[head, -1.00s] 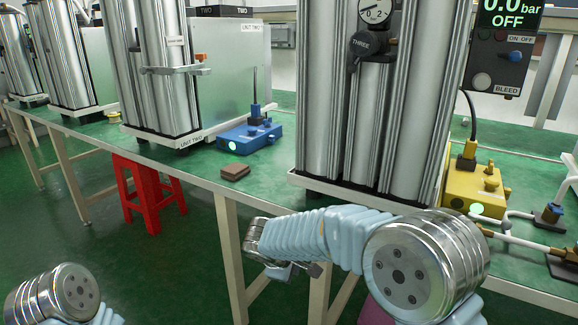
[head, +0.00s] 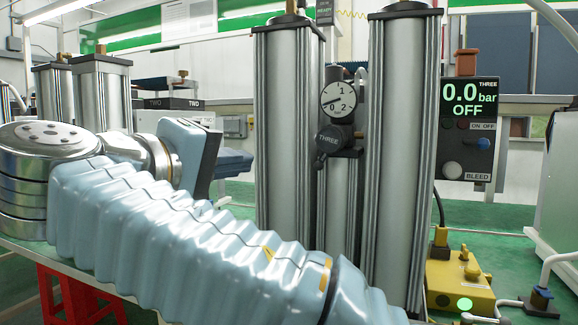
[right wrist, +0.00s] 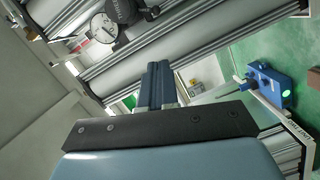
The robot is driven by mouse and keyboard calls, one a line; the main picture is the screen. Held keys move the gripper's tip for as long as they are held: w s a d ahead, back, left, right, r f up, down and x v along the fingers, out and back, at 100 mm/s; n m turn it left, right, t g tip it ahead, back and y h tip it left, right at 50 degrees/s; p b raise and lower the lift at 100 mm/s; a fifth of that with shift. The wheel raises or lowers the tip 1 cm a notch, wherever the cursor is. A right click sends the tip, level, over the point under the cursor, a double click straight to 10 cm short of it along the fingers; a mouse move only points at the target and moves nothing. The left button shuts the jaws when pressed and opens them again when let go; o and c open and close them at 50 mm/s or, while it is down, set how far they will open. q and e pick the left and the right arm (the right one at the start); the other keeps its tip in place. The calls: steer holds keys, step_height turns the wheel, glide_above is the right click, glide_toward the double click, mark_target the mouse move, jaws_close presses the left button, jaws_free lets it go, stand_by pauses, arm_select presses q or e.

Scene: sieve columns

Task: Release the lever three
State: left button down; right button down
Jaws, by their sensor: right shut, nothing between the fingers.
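The black lever marked THREE (head: 328,140) sits just below a round dial gauge (head: 338,100) on the front of the silver column unit (head: 287,130). Its short handle points down. My right gripper (head: 240,162) is left of the column unit, apart from the lever, its fingers pointing right. In the right wrist view its two blue fingers (right wrist: 157,72) are shut with nothing between them. There the gauge (right wrist: 104,27) and the dark lever (right wrist: 124,10) show at the upper left, beyond the fingertips. My left gripper is out of view.
A black display box (head: 469,110) reads 0.0 bar OFF, right of the columns. A yellow box (head: 455,287) with a lit green spot stands below it. Unit two's columns (head: 103,95) stand behind on the left. A blue box (right wrist: 268,82) shows in the wrist view.

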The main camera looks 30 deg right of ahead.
glide_toward(322, 159)
steer(key=w+d, duration=0.2)
steer(key=w, duration=0.1)
steer(key=w+d+f, duration=0.1)
steer(key=w, duration=0.1)
steer(key=shift+w+d+f, duration=0.1)
steer(key=shift+d, duration=0.25)
steer(key=shift+d+f, duration=0.1)
steer(key=shift+d, duration=0.3)
